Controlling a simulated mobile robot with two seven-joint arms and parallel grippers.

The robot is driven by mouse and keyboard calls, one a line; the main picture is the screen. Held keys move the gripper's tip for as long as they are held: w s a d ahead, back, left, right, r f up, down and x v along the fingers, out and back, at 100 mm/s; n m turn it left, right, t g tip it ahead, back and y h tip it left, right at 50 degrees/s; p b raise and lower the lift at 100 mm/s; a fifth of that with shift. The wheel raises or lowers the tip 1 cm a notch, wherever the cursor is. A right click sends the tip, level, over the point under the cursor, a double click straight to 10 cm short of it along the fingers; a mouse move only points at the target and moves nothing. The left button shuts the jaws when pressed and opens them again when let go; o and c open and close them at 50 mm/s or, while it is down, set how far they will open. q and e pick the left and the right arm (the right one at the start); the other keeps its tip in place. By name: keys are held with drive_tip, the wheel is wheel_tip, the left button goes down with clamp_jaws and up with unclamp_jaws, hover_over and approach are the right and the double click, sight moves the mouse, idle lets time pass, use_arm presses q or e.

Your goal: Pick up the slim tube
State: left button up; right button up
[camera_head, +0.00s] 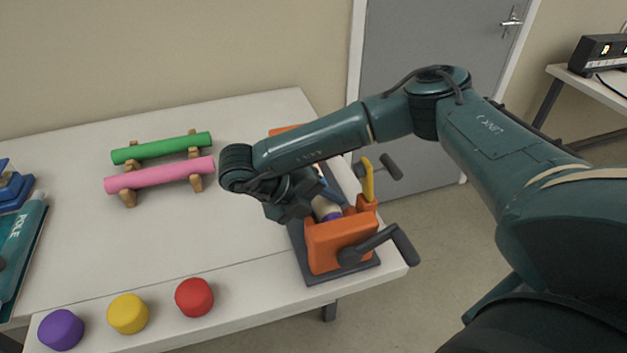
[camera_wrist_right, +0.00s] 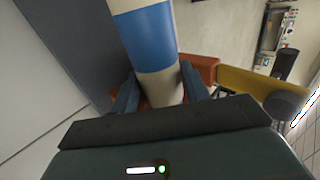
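A pale tube with a blue band (camera_wrist_right: 150,40) stands between the fingers of my right gripper (camera_wrist_right: 160,85) in the right wrist view. Both fingers appear to press against its sides. In the head view a small part of the tube (camera_head: 326,209) shows beside an orange-ended device (camera_head: 338,243); the wrist and the device hide the rest. My right gripper (camera_head: 297,205) points down there, mostly covered by its own arm. A green roll (camera_head: 162,148) and a pink roll (camera_head: 160,175) lie on wooden supports on the table. My left gripper is not in view.
Purple (camera_head: 60,330), yellow (camera_head: 127,313) and red (camera_head: 194,297) round pieces line the table's front edge. Blue items (camera_head: 14,190) sit at the left edge. Dark crank handles (camera_head: 380,245) stick out from the device near the table's right end. The middle of the table (camera_head: 130,245) is clear.

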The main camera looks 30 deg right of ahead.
drive_tip(key=c, duration=0.6)
drive_tip(key=shift+c, duration=0.2)
drive_tip(key=shift+r, duration=0.15)
